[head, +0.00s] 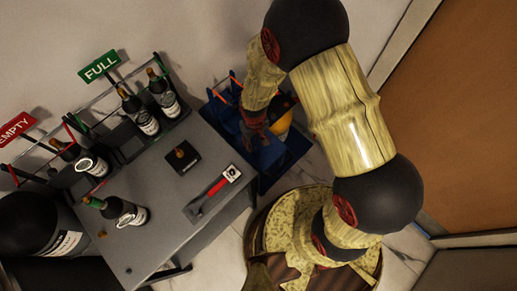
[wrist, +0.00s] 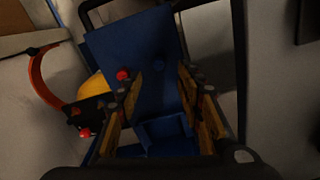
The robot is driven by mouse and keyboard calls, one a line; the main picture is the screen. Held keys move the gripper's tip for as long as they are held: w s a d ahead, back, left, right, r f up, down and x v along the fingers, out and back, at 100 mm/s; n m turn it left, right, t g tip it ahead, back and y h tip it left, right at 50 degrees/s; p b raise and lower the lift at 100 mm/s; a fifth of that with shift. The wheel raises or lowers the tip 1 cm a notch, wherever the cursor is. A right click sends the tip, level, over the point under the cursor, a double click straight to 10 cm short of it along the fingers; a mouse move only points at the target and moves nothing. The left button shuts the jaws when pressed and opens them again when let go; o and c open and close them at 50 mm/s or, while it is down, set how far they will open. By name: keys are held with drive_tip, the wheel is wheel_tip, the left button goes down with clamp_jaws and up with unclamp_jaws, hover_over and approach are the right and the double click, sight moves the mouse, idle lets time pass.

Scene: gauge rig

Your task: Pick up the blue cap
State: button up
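My gripper (head: 255,132) is low over a blue stand (head: 291,152) beside the grey table. In the wrist view my gripper (wrist: 157,88) is open, with its two fingers apart and nothing visible held between them. A blue panel (wrist: 130,45) of the stand fills the space beyond the fingers, and a small blue box-like part (wrist: 166,130) shows low between them. The arm and gripper hide part of the stand in the head view.
A yellow rounded object (head: 284,122) sits at the stand's right; a red-orange hoop (wrist: 40,75) is left in the wrist view. The grey table (head: 165,205) holds several dark bottles, a black block (head: 181,158) and a red-handled gauge (head: 215,188). A brown door (head: 465,120) is at right.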

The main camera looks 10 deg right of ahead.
sight(255, 149)
drive_tip(key=f+b, duration=0.3)
drive_tip(key=f, duration=0.4)
drive_tip(key=shift+w+f, duration=0.15)
drive_tip(key=shift+w, duration=0.05)
drive_tip(key=shift+c, duration=0.3)
drive_tip(key=c, duration=0.7)
drive_tip(key=shift+c, duration=0.7)
